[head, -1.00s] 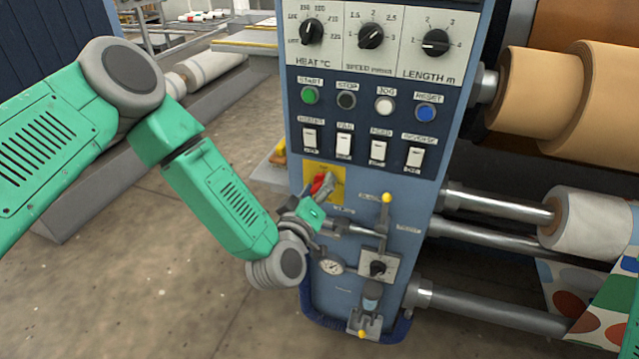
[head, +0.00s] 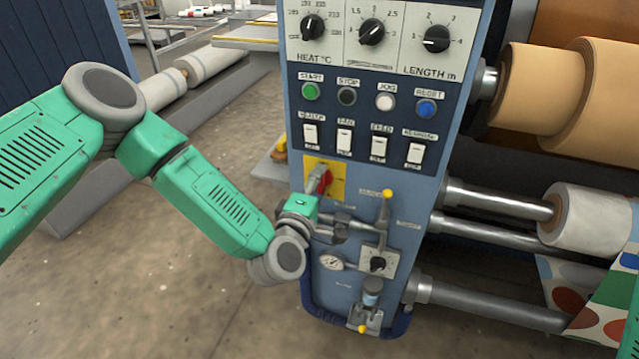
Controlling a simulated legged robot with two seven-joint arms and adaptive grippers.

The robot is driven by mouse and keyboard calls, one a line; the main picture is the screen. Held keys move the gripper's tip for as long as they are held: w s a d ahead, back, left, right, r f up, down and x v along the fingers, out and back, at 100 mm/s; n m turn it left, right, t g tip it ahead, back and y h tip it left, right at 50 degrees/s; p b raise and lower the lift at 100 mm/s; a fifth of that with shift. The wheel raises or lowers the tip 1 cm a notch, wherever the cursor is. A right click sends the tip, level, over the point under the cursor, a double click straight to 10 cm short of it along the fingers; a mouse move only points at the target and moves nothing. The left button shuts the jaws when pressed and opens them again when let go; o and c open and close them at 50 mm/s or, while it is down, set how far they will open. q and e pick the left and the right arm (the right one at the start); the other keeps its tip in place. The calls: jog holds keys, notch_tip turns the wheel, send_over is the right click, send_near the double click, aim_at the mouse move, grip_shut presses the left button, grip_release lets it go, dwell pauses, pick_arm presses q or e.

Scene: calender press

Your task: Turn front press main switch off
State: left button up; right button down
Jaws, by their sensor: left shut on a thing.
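My right gripper is not in the head view.
Above the plate is a row of white rocker switches (head: 344,140), with round buttons and dials higher up. Below it are a yellow-tipped lever (head: 387,194), a pressure gauge (head: 332,262) and a small black knob (head: 377,264). Rollers (head: 585,220) stand right of the panel.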

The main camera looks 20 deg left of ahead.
pick_arm(q)
jog(key=shift+a+f+n, duration=0.1)
jog(key=shift+a+n, duration=0.05)
jog(key=shift+n, duration=0.15)
jog(key=o, duration=1.2)
jog(key=shift+w+f, duration=0.1)
jog(key=shift+c, duration=0.2)
jog(key=shift+s, duration=0.2)
jog(key=s, duration=1.1)
jog(key=shift+s+a, duration=0.25)
jog(key=shift+s, duration=0.05)
